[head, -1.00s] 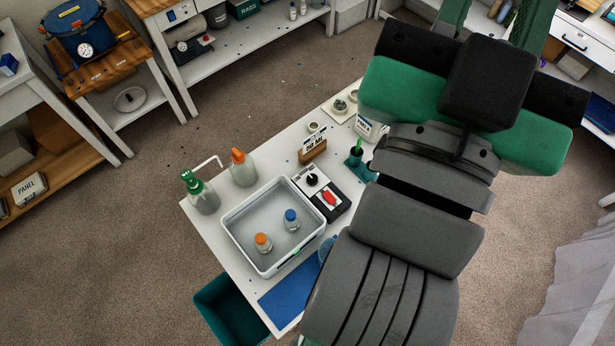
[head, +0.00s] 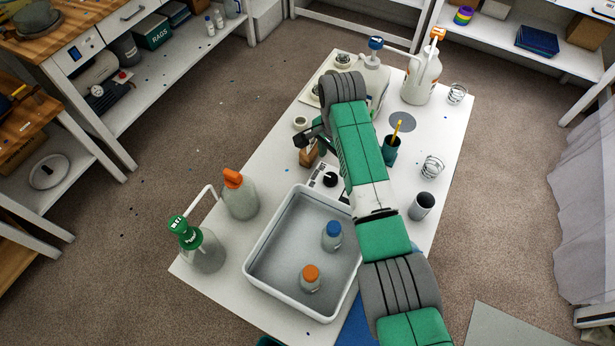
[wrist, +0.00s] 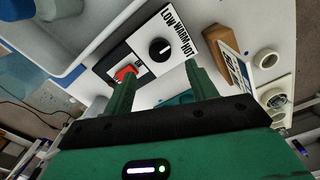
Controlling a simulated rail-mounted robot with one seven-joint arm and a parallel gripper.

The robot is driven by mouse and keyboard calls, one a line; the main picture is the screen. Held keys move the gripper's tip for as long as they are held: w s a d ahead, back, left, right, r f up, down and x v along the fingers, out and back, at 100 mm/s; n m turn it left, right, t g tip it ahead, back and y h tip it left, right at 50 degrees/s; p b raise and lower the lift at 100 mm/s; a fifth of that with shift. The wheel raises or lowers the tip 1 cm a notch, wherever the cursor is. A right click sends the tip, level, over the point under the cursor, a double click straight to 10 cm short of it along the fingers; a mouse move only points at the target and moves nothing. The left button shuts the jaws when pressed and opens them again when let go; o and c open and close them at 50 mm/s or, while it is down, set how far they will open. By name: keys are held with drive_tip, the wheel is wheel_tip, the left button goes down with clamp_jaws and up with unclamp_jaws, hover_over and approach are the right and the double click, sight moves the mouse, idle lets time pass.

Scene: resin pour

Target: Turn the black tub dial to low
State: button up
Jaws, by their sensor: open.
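The black dial (head: 330,180) sits on a white control panel beside the white tub (head: 262,283), partly crowded by my arm in the head view. In the wrist view the dial (wrist: 159,48) is clear, with LOW, WARM and HOT printed along one side. Its white mark slants toward the printed side; I cannot tell exactly which word it points at. My gripper (wrist: 160,76) is open and empty, its two fingers apart, with the dial beyond the fingertips between them. In the head view my gripper (head: 313,138) is small and dark above the panel's far end.
A red switch (wrist: 125,73) is close to the left finger. A wooden block with a card (wrist: 222,47) stands right of the dial. The tub holds an orange-capped bottle (head: 311,279) and a blue-capped bottle (head: 332,236). Two larger bottles stand left of the tub.

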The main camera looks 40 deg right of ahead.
sight(331, 177)
wheel_tip(331, 177, down, 8)
drive_tip(key=shift+r+b, duration=0.25)
drive_tip(key=shift+b, duration=0.5)
drive_tip(key=shift+c, duration=0.3)
drive_tip(key=c, duration=0.9)
